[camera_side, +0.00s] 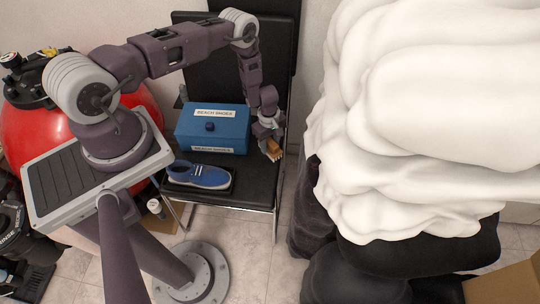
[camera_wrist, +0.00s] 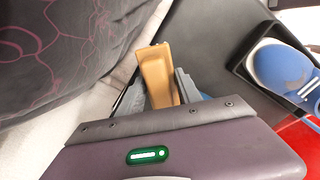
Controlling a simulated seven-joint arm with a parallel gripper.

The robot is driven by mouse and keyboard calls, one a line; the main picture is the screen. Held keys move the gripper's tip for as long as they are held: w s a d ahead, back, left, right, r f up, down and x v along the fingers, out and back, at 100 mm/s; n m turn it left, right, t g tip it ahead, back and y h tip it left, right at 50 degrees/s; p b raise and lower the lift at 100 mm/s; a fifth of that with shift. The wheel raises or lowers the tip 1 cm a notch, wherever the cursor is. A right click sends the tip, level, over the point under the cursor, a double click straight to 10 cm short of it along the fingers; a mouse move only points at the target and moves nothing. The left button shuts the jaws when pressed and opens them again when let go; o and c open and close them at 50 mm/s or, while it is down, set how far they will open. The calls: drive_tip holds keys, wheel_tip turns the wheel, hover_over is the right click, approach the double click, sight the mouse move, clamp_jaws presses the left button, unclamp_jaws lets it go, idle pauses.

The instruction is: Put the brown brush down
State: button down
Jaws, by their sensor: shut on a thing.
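The brown brush (camera_side: 274,149) is in the jaws of my gripper (camera_side: 269,138), at the right edge of the black chair seat (camera_side: 250,178). In the wrist view the tan-brown body of the brush (camera_wrist: 157,72) stands out between the two grey fingers of my gripper (camera_wrist: 160,88). My gripper is shut on it. The brush appears to be held above the seat's edge; I cannot tell whether it touches the seat. Its bristles are hard to make out.
A blue "BEACH SHOES" box (camera_side: 212,131) stands on the seat left of my gripper. A blue shoe (camera_side: 200,175) lies in a black tray at the front; it also shows in the wrist view (camera_wrist: 282,75). A large white heap (camera_side: 420,110) is to the right.

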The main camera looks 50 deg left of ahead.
sight(269, 141)
wheel_tip(269, 141, down, 6)
drive_tip(key=shift+r, duration=0.2)
drive_tip(key=c, duration=0.8)
unclamp_jaws()
drive_tip(key=shift+f, duration=0.1)
wheel_tip(269, 141, up, 12)
drive_tip(key=shift+s+r, duration=0.15)
